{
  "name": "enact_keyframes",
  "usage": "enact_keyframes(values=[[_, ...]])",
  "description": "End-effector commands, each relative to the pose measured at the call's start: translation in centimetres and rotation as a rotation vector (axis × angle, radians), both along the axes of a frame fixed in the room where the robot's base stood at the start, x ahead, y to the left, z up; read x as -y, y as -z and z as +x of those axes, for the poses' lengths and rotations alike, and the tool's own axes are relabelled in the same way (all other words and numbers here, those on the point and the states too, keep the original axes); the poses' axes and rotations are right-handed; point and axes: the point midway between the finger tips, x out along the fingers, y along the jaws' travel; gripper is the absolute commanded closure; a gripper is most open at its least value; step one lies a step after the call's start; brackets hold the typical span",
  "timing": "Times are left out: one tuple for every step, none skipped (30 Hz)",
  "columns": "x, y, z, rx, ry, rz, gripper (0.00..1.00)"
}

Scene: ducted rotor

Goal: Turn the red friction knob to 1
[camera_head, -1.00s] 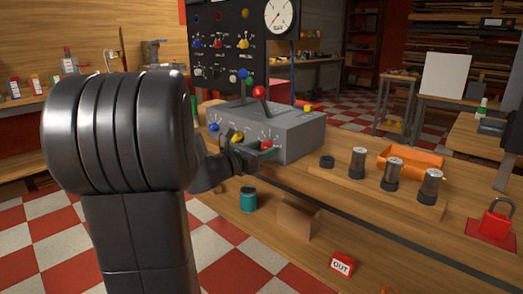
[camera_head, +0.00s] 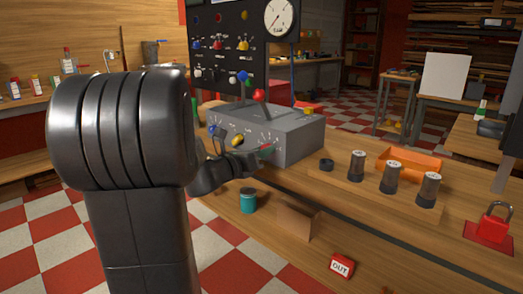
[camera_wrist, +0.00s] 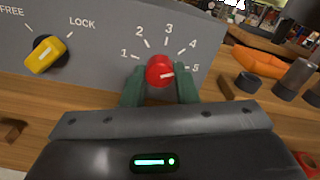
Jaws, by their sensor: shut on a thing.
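The red friction knob (camera_wrist: 160,70) is on the sloping front of a grey control box (camera_head: 297,137). Its scale runs from 1 on the left to 5 on the right. In the wrist view its white pointer line faces right, near the 5. My gripper (camera_wrist: 160,86) is shut on the knob, with one green finger on each side of it. In the head view my gripper (camera_head: 262,155) reaches the box front from the left, and the knob is mostly hidden there.
A yellow FREE/LOCK knob (camera_wrist: 45,54) is left of the red one. A lever with a red ball (camera_head: 259,95) rises from the box top. An orange tray (camera_head: 410,161) and several dark-banded cylinders (camera_head: 391,177) stand to the right. A teal can (camera_head: 248,200) is below.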

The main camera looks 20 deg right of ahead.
Motion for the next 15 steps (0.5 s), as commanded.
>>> enact_keyframes(values=[[-0.02,-0.17,-0.01,-0.043,0.0,-0.017,0.96],[-0.02,-0.17,-0.02,-0.069,0.0,-0.027,0.96],[-0.02,-0.18,-0.03,-0.105,0.0,-0.042,0.96],[-0.02,-0.2,-0.03,-0.131,0.0,-0.053,0.96],[-0.02,-0.21,-0.03,-0.157,0.0,-0.064,0.96],[-0.02,-0.23,-0.03,-0.192,0.0,-0.078,0.96],[-0.02,-0.24,-0.03,-0.218,0.0,-0.089,0.96],[-0.01,-0.25,-0.02,-0.245,-0.001,-0.1,0.96],[-0.01,-0.26,-0.02,-0.281,-0.001,-0.115,0.96],[-0.02,-0.25,-0.01,-0.307,-0.001,-0.126,0.96],[-0.02,-0.25,-0.01,-0.333,-0.001,-0.137,0.96],[-0.01,-0.26,-0.02,-0.368,-0.001,-0.151,0.96],[-0.02,-0.26,-0.02,-0.395,-0.001,-0.162,0.96],[-0.02,-0.26,-0.03,-0.422,-0.001,-0.172,0.96],[-0.03,-0.27,-0.04,-0.457,-0.001,-0.187,0.96]])
